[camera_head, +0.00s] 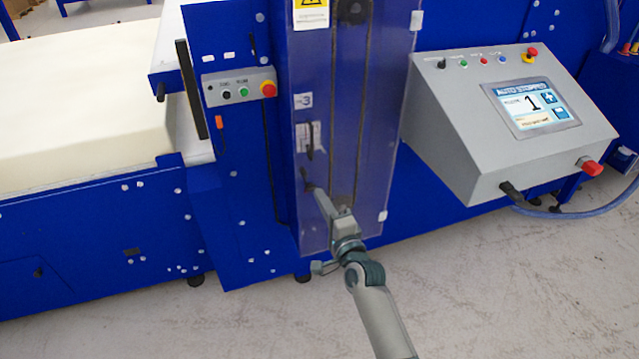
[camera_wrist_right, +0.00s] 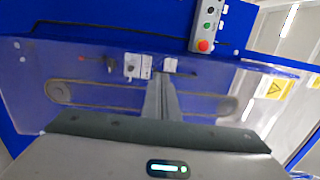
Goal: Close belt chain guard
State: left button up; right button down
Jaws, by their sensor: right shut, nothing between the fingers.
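The belt chain guard (camera_head: 382,160) is a clear, tall panel in front of the dark belt loop (camera_head: 350,90) on the blue machine. It carries a dark handle (camera_head: 310,140) near its left edge. A narrow gap at its edge cannot be judged from here. My right gripper (camera_head: 310,188) is shut and empty, its tips at the panel's left part just below the handle. Whether they touch it is unclear. In the right wrist view, the shut fingers (camera_wrist_right: 160,82) point at the guard (camera_wrist_right: 25,75), near white labels (camera_wrist_right: 138,66). My left gripper is not in view.
A grey control console (camera_head: 500,130) with a screen juts out right of the guard. A small button panel (camera_head: 240,88) is at upper left. A cream foam block (camera_head: 80,110) lies on the machine bed at left. The grey floor (camera_head: 500,290) in front is clear.

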jog(key=shift+v, duration=0.85)
jog(key=shift+a+f, duration=0.1)
jog(key=shift+a, duration=0.05)
jog(key=s+d+f+n+g+h, duration=0.1)
jog(key=s+f, duration=0.2)
jog(key=f, duration=0.5)
jog(key=s+d+f+n+g+b, duration=0.1)
jog(key=s+d+f+n+g, duration=0.1)
jog(key=f, duration=0.7)
jog(key=s+d+f+n+g+h, duration=0.1)
jog(key=s+f, duration=0.2)
jog(key=f, duration=0.5)
jog(key=s+d+f+n+g+h+b, duration=0.1)
jog(key=s+d+f+n+g, duration=0.15)
jog(key=s+f, duration=0.65)
jog(key=s+d+f+n+g+h, duration=0.1)
jog(key=s+d+f+n+g, duration=0.15)
jog(key=s+f, duration=0.65)
jog(key=s+d+f+n+g+h+b, duration=0.1)
jog(key=s+d+f, duration=0.3)
jog(key=s, duration=0.9)
jog(key=s+d+f+n+g+h, duration=0.1)
jog(key=s+d+f+n+g, duration=0.2)
jog(key=s+f, duration=0.8)
jog(key=s+d+f+n+g+b, duration=0.1)
jog(key=s+d+f+n+g, duration=0.2)
jog(key=s+d+f, duration=0.4)
jog(key=s, duration=0.8)
jog(key=shift+f+g+h+b, duration=0.3)
jog(key=shift+h, duration=0.1)
